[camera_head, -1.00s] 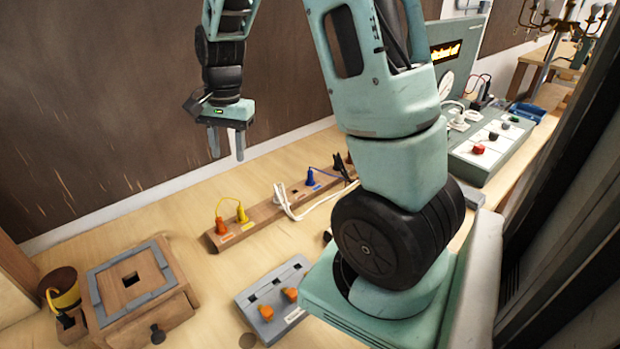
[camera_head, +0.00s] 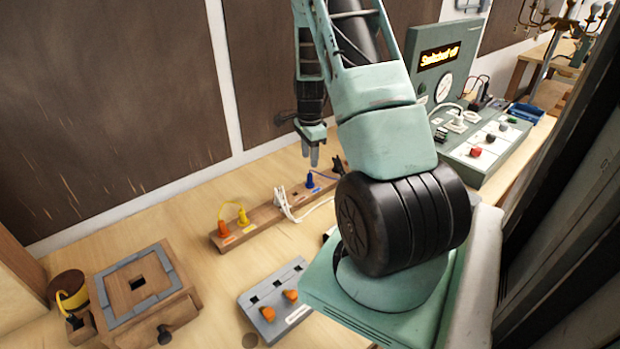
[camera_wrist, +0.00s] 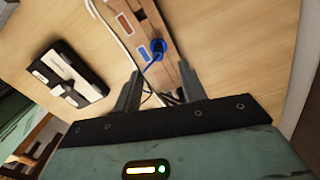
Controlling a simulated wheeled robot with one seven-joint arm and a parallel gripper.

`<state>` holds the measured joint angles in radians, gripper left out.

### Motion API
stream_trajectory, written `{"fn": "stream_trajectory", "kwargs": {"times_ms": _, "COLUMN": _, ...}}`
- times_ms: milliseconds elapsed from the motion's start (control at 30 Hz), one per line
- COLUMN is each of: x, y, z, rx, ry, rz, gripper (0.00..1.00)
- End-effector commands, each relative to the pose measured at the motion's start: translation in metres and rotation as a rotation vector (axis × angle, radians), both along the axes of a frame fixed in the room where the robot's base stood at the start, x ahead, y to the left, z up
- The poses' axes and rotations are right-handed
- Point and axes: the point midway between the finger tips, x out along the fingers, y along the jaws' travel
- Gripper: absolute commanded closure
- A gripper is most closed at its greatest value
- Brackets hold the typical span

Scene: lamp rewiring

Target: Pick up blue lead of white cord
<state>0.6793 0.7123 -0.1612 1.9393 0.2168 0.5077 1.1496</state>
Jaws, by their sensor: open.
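The blue lead is a blue plug (camera_head: 309,180) with a blue wire, standing in a wooden strip (camera_head: 262,219) on the bench. It also shows in the wrist view (camera_wrist: 157,48), just beyond my fingertips and roughly between their lines. The white cord (camera_head: 284,202) lies over the strip to the left of the blue plug and trails right across the bench. My gripper (camera_head: 313,158) points down above the strip, above and close to the blue plug. In the wrist view my gripper (camera_wrist: 160,80) is open with nothing between its fingers. The far end of the blue wire is unclear.
Orange (camera_head: 223,229) and yellow (camera_head: 243,216) plugs stand at the strip's left end. Dark clips (camera_head: 338,167) sit at its right end. A grey switch block (camera_head: 275,300) and a wooden box (camera_head: 145,290) are in front. A black-and-white device (camera_wrist: 68,76) lies left in the wrist view.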

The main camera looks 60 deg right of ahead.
Motion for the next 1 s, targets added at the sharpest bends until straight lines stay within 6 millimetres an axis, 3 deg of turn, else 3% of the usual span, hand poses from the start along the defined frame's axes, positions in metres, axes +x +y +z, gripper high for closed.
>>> {"fn": "stream_trajectory", "kwargs": {"times_ms": 133, "x": 0.000, "y": 0.000, "z": -0.019, "rx": 0.002, "ry": 0.001, "rz": 0.000, "gripper": 0.59}}
{"fn": "stream_trajectory", "kwargs": {"times_ms": 467, "x": -0.002, "y": 0.002, "z": -0.040, "rx": 0.003, "ry": 0.001, "rz": -0.001, "gripper": 0.59}}
{"fn": "stream_trajectory", "kwargs": {"times_ms": 700, "x": -0.003, "y": 0.003, "z": -0.071, "rx": 0.001, "ry": 0.000, "rz": 0.001, "gripper": 0.59}}
{"fn": "stream_trajectory", "kwargs": {"times_ms": 1000, "x": -0.002, "y": 0.003, "z": -0.081, "rx": -0.001, "ry": -0.002, "rz": 0.001, "gripper": 0.59}}
